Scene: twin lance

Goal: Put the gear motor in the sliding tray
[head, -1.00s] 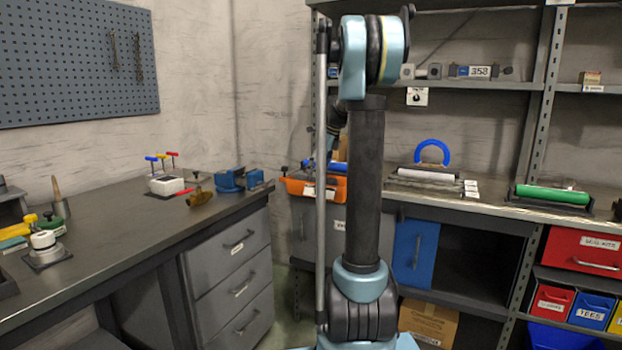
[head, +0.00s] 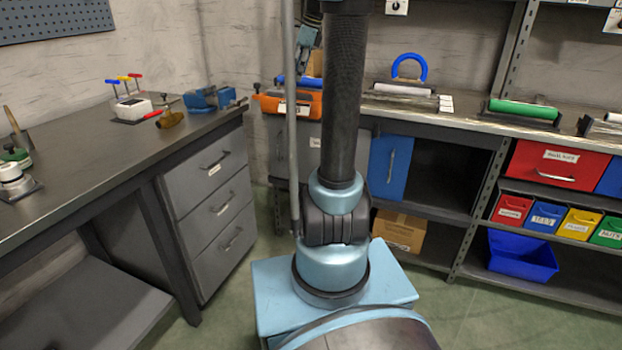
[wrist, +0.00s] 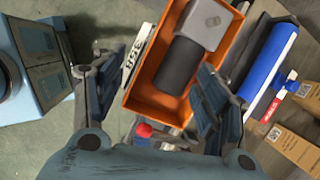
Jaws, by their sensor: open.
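In the wrist view an orange tray (wrist: 149,92) lies below my gripper (wrist: 155,75). A part with a light grey block and a black cylinder (wrist: 181,66), which looks like the gear motor, lies inside the tray, its block toward the tray's far end. My gripper is open, its two fingers apart on either side of the tray, with nothing between them. The motor appears beyond the fingertips; I cannot tell whether any finger touches the tray. In the head view the orange tray (head: 307,106) stands on the back counter, partly hidden by my arm, and its contents are not clear.
A blue roller (wrist: 270,58) and cardboard boxes (wrist: 290,130) lie right of the tray in the wrist view. In the head view, a roller with a blue handle (head: 409,66) and a green roller (head: 524,108) stand along the counter.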

